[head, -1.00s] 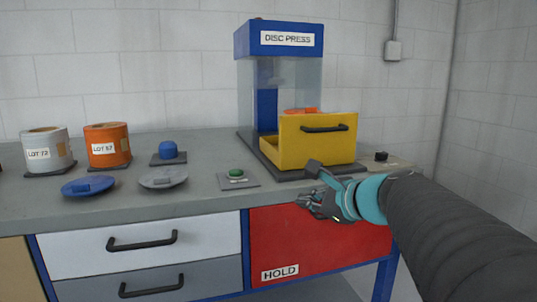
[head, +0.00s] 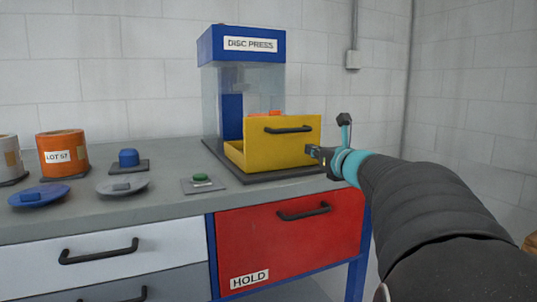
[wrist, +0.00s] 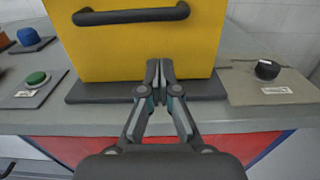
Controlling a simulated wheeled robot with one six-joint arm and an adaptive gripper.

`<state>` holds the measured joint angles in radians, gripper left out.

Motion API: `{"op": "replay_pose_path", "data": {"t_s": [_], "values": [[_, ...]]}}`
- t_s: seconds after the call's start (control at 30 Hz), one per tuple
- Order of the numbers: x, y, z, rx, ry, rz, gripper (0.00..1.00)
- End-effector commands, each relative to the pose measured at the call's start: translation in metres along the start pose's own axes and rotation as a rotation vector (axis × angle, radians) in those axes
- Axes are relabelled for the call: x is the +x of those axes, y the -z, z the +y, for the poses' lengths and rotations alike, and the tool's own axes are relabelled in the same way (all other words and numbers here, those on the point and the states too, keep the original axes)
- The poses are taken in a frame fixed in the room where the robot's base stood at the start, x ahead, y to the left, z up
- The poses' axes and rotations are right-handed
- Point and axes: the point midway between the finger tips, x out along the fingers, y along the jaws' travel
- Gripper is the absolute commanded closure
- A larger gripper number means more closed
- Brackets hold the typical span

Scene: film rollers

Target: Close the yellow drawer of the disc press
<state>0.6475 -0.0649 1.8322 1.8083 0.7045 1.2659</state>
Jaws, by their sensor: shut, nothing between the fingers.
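The disc press (head: 243,100) stands on the bench, with a blue top labelled DISC PRESS and clear walls. Its yellow drawer (head: 290,150) sticks out toward me, with a black handle (head: 288,129) on its front and something orange (head: 270,113) inside. In the wrist view the yellow drawer front (wrist: 150,48) fills the upper middle, with its handle (wrist: 131,14) at the top. In the head view my gripper (head: 314,152) is at the drawer's lower right corner.
A green button (head: 201,177) sits on a plate left of the drawer. A black knob (wrist: 267,69) is on a plate to its right. Blue and grey discs (head: 122,185) and an orange roll (head: 63,154) are further left. A red HOLD drawer (head: 290,240) is below the bench top.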

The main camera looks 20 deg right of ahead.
Motion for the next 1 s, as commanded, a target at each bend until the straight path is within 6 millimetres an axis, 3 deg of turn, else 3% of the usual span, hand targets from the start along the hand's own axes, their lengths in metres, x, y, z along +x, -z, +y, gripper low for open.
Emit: {"op": "replay_pose_path", "data": {"t_s": [0.2,0.4,1.0], "values": [[0.039,0.001,0.001,-0.001,-0.002,0.002,1.00],[0.060,0.000,0.001,-0.002,-0.001,0.001,1.00],[0.068,0.000,-0.002,-0.002,0.003,0.001,1.00]]}}
